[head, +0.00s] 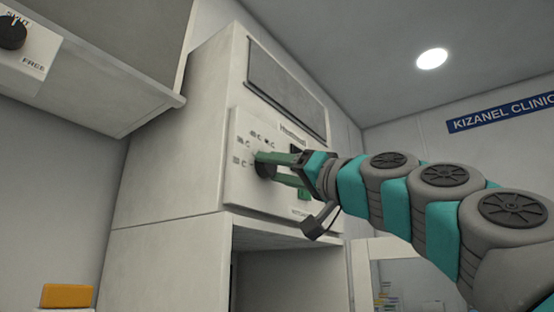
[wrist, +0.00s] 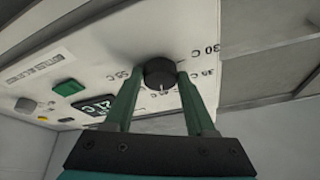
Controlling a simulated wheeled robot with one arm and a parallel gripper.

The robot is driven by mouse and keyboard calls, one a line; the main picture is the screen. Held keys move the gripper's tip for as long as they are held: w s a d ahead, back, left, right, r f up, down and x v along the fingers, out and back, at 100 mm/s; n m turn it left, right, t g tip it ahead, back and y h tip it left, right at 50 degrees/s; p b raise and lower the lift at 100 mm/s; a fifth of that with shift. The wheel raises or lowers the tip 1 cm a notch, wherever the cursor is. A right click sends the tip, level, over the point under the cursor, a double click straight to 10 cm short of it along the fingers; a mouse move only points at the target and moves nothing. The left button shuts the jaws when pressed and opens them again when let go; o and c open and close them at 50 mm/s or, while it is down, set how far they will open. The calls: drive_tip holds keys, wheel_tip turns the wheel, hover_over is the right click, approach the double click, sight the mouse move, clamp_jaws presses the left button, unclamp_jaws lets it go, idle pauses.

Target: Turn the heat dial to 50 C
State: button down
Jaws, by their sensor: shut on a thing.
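The heat dial (wrist: 159,72) is a round black knob on a pale control panel (head: 235,190). In the wrist view a white mark on its face points down in the picture, towards my gripper. Temperature labels ring it: 30 C and 35 C show at right and 55 C at left. Those at the lower side are partly hidden or too small to read surely. My gripper (head: 264,168) has its two green fingers on either side of the dial, shut on it. In the head view the fingers largely hide the dial.
Green (wrist: 69,88) and grey (wrist: 26,104) controls and a dark display (wrist: 96,107) sit left of the dial in the wrist view. An open recess (head: 285,275) lies below the panel. Another dial (head: 12,33) is on a unit at upper left, and an orange block (head: 67,296) is below.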

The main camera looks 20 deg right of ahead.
drive_tip(key=shift+s+a+r+m+h+p, duration=0.15)
drive_tip(key=shift+m+h+p, duration=0.65)
drive_tip(key=shift+m, duration=1.25)
drive_tip(key=shift+a+r+m+h+p, duration=0.1)
drive_tip(key=shift+m+h+p, duration=0.35)
drive_tip(key=shift+m+h, duration=1.15)
drive_tip(key=shift+s+a+r+m+h+p, duration=0.15)
drive_tip(key=shift+m+h+p, duration=0.45)
drive_tip(key=shift+m, duration=1.85)
drive_tip(key=shift+d, duration=0.1)
drive_tip(key=c, duration=0.5)
unclamp_jaws()
drive_tip(key=shift+b+v, duration=0.45)
drive_tip(key=shift+v, duration=3.4)
